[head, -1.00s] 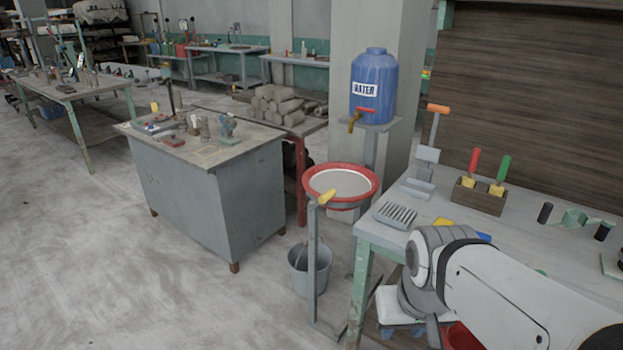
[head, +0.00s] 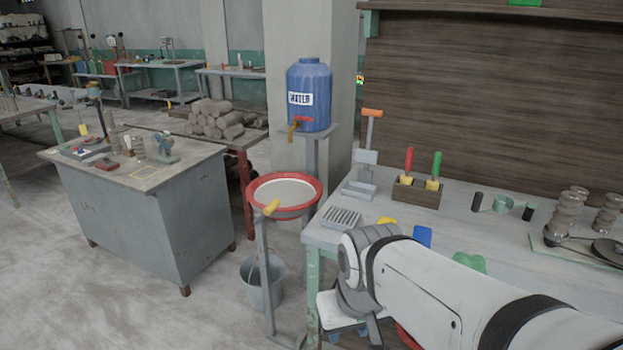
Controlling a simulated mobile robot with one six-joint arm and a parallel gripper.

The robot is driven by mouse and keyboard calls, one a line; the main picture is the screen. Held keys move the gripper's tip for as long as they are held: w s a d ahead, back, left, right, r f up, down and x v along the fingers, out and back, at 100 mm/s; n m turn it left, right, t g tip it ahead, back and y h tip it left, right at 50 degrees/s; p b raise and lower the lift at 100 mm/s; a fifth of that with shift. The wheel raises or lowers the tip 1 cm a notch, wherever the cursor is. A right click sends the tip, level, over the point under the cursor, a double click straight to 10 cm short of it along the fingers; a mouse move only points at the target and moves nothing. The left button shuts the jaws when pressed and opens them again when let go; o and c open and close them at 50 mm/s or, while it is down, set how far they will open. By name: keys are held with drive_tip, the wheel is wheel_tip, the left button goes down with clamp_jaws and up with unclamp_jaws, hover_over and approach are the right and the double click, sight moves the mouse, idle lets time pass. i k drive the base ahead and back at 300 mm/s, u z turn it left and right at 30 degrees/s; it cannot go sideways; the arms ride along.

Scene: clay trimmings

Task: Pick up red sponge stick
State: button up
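The red sponge stick (head: 409,160) stands upright in a dark wooden holder (head: 416,195) on the worktable at the right. Its handle is red and its yellow sponge end points down into the holder. A green-handled sponge stick (head: 436,166) stands just to its right in the same holder. My arm reaches in from the lower right, in front of the table and well short of the holder. My gripper's fingers do not show in the head view.
The worktable (head: 470,222) also bears a slotted grey block (head: 341,217), an orange-handled stand (head: 366,160) and yellow, blue and green pieces near my arm. A red-rimmed basin (head: 284,193), a blue water tank (head: 309,95) and a grey cabinet (head: 150,215) stand to the left. Open floor lies at lower left.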

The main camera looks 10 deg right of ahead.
sight(406, 179)
drive_tip(key=k, duration=0.45)
drive_tip(key=u, duration=0.15)
drive_tip(key=i, duration=1.25)
drive_tip(key=z, duration=0.9)
drive_tip(key=i, duration=0.75)
drive_tip(key=z, duration=0.55)
